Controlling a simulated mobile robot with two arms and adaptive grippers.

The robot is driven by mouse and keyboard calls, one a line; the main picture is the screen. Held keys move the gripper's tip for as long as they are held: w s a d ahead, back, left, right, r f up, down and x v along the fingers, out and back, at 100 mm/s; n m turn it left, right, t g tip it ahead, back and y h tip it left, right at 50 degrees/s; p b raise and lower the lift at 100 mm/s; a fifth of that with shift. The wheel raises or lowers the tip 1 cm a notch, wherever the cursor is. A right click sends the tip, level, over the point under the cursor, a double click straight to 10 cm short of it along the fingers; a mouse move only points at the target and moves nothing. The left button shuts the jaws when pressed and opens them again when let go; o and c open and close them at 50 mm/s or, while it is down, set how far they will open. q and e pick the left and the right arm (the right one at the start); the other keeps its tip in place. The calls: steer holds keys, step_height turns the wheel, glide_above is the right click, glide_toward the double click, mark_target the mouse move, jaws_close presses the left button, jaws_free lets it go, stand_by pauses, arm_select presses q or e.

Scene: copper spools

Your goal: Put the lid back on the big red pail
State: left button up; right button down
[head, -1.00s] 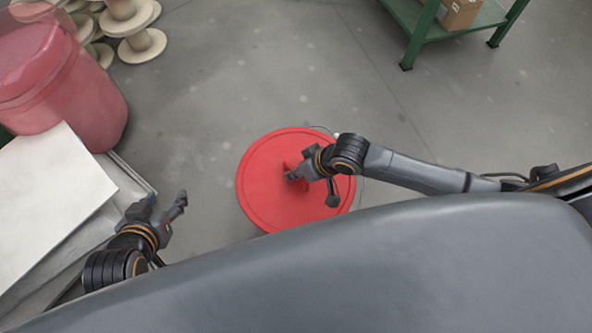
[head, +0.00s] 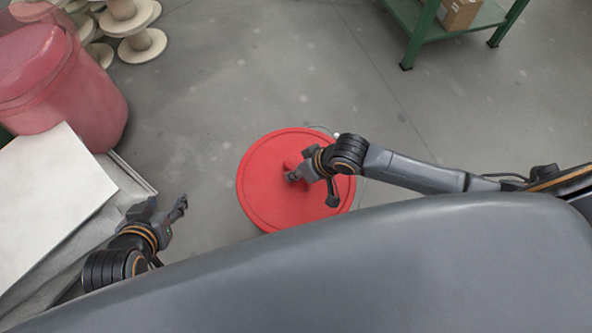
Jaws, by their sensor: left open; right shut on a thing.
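The round red lid (head: 262,200) is in the middle of the head view, seen from above as a flat disc. My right gripper (head: 292,177) is shut on the raised handle at the lid's centre and covers part of it. I cannot tell whether the lid touches the floor or hangs above it. A big pinkish-red pail (head: 85,108) stands at the upper left, partly cut off by the picture's edge. My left gripper (head: 168,207) is open and empty, between the pale panels and the lid, well apart from the lid.
Pale flat panels (head: 45,190) lie at the left in front of the pail. Several cream spools (head: 138,45) stand beside the pail at the back. A green shelf (head: 428,28) with a cardboard box (head: 460,14) stands at the upper right. The grey floor between is clear.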

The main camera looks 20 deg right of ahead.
arm_select(q)
steer(key=shift+s+a+f, duration=0.15)
steer(key=shift+s+f, duration=0.05)
steer(key=shift+s, duration=0.15)
steer(key=shift+s+a+f+g, duration=0.1)
steer(key=shift+s+f+g, duration=0.05)
steer(key=shift+s+g, duration=0.2)
steer(key=shift+s+a+f, duration=0.15)
steer(key=shift+s, duration=0.15)
arm_select(e)
steer(key=shift+f, duration=0.1)
arm_select(q)
steer(key=shift+s+f+g+p, duration=0.15)
steer(key=shift+s+g+p, duration=0.05)
steer(key=shift+g+p, duration=0.1)
steer(key=shift+s+a+f+g+y, duration=0.2)
steer(key=shift+s+g, duration=0.1)
steer(key=shift+s, duration=0.15)
steer(key=shift+s+a+f+g+y, duration=0.15)
steer(key=shift+s+f+g+y, duration=0.1)
steer(key=shift+s, duration=0.2)
stand_by(0.6)
steer(key=shift+s+a, duration=0.1)
steer(key=shift+s, duration=0.1)
steer(key=shift+s+f, duration=0.1)
steer(key=shift+s, duration=0.15)
